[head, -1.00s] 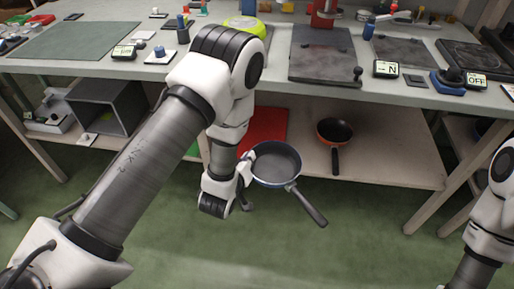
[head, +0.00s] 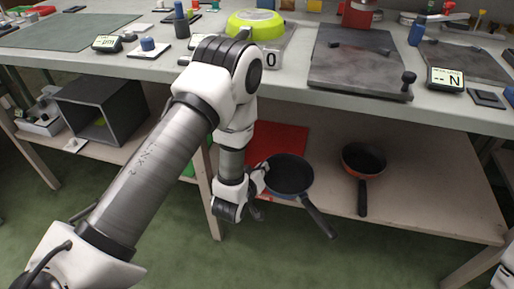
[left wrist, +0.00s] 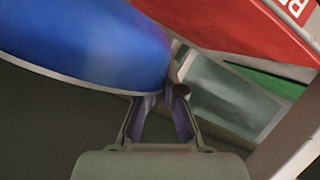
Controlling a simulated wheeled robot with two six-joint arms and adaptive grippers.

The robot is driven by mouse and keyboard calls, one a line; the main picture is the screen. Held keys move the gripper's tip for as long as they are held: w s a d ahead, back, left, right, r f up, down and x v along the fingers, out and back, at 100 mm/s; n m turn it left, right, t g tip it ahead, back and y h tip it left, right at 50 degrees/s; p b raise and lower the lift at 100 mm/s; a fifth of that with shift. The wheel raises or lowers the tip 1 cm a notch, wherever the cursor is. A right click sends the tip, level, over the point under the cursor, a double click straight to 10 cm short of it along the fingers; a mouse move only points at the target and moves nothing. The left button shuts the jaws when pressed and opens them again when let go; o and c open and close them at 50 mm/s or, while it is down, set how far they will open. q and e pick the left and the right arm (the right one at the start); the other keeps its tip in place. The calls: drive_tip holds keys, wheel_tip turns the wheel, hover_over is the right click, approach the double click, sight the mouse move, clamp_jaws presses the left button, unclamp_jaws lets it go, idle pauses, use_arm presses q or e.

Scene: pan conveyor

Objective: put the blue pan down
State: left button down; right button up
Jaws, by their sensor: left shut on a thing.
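The blue pan (head: 290,176) has a dark inside, and its dark handle points down and right past the lower shelf's front edge. My left gripper (head: 262,178) is shut on the pan's left rim. In the left wrist view, the pan's blue outer side (left wrist: 90,40) fills the upper left, and the fingers (left wrist: 163,98) meet its edge. The pan looks roughly level, in front of the red mat (head: 278,140) on the lower shelf. I cannot tell its height above the shelf. My right gripper is out of view.
An orange pan (head: 364,160) stands on the lower shelf (head: 415,195), right of the blue pan. A grey open box (head: 103,110) is at the left. The worktop (head: 300,90) overhangs the shelf, with a yellow-green pan (head: 256,24) on it. A table leg (head: 212,195) stands near my left gripper.

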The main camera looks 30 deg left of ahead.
use_arm(q)
drive_tip(key=w+a, duration=0.2)
drive_tip(key=a, duration=0.1)
drive_tip(key=w+a+b, duration=0.1)
drive_tip(key=w+a, duration=0.1)
drive_tip(key=a, duration=0.2)
drive_tip(key=w+a+f+b, duration=0.1)
drive_tip(key=w+a, duration=0.1)
drive_tip(key=a, duration=0.2)
drive_tip(key=shift+f, duration=0.1)
drive_tip(key=f+b, duration=0.1)
drive_tip(key=f, duration=0.1)
drive_tip(key=a+f+b, duration=0.1)
drive_tip(key=f, duration=0.1)
drive_tip(key=shift+w+b, duration=0.3)
drive_tip(key=shift+b, duration=0.05)
drive_tip(key=shift+r, duration=0.25)
drive_tip(key=shift+f, duration=0.15)
drive_tip(key=c, duration=1.3)
unclamp_jaws()
